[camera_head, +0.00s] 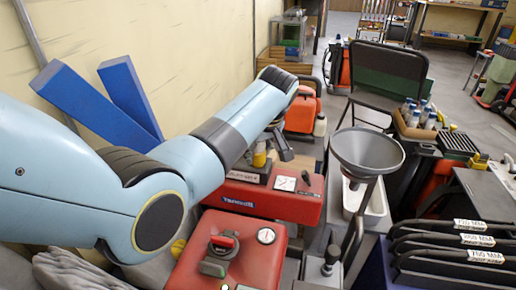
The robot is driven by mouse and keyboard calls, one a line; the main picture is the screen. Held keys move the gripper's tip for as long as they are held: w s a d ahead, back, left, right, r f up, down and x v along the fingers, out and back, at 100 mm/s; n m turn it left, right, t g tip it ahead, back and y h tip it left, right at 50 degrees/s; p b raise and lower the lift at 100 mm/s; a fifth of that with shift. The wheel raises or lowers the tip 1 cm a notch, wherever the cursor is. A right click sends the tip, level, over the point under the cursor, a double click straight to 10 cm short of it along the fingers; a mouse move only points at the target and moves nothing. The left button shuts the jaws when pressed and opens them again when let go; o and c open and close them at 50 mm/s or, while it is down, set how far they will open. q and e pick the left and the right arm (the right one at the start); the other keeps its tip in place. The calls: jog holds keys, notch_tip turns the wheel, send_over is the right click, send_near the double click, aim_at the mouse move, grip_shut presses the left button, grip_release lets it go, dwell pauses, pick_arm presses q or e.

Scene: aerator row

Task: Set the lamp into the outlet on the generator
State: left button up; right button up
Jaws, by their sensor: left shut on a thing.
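My left arm comes in from the left, and its gripper (281,146) is small, dark and partly behind the wrist. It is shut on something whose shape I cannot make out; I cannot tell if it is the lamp. A yellow object (259,156) shows just left of the fingers. Below the gripper is a red housing (305,207) with a white gauge and a blue label, possibly the generator. No outlet can be made out. My right gripper is not in view.
A second red housing (205,266) with a dark cap and gauge is in front. A grey funnel (367,150) stands to the right, beside black racks (455,265) with labels. Blue bars (95,105) lean on the left wall. Open floor shows at the back right.

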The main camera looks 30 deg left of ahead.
pick_arm(q)
jog(key=shift+f, duration=0.4)
jog(key=o, duration=1.3)
jog(key=shift+c, duration=0.2)
jog(key=shift+r, duration=0.15)
